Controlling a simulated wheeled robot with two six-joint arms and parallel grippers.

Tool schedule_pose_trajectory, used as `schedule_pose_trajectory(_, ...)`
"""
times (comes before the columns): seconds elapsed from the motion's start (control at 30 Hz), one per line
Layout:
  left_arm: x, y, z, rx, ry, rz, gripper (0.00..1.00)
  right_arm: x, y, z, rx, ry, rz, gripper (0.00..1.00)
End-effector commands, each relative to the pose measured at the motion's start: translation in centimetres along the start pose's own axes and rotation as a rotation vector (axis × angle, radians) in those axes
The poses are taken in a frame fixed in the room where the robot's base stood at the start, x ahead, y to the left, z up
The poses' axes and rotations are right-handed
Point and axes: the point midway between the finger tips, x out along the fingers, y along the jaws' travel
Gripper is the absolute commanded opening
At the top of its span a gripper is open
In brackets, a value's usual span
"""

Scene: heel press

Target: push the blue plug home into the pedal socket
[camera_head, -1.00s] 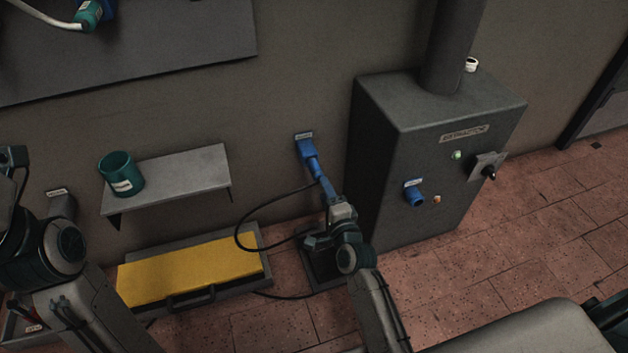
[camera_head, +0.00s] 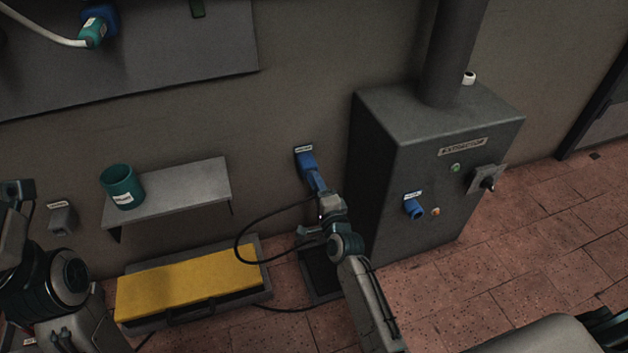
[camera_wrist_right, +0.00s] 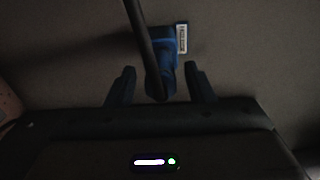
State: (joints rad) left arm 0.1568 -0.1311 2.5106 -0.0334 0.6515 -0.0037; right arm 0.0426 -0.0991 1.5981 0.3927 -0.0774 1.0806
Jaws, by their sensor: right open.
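The blue plug (camera_head: 317,181) sits at the blue pedal socket (camera_head: 305,159) on the wall, below a small label. In the right wrist view the plug (camera_wrist_right: 168,78) is in line with the socket (camera_wrist_right: 163,42), and a black cable crosses in front of them. I cannot tell how deep the plug is in. My right gripper (camera_head: 320,194) is just below the plug. In the wrist view its two fingers (camera_wrist_right: 162,86) are spread, one on each side of the plug's rear end, with gaps. My left arm is at the left edge; its fingers are not visible.
A shelf (camera_head: 190,195) with a teal cup (camera_head: 121,186) and a yellow-topped box (camera_head: 190,285) are to the left. The black cable (camera_head: 243,233) loops beside my right gripper.

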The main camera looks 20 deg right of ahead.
Motion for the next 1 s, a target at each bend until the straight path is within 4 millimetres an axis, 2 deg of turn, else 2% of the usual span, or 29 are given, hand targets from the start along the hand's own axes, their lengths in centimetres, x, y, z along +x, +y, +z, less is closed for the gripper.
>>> schedule_pose_trajectory(0.1,-0.7,0.0,0.1,0.005,-0.03,0.019,0.36,1.4,-0.1,0.0,0.0,0.0,0.0,0.49)
schedule_pose_trajectory(0.3,-1.2,0.1,0.0,0.007,-0.043,0.029,0.36,2.5,-0.1,0.0,-0.001,0.0,0.0,0.49)
schedule_pose_trajectory(1.0,-0.9,0.1,0.1,0.007,-0.04,0.025,0.36,2.7,-0.1,0.0,0.0,0.0,0.0,0.49)
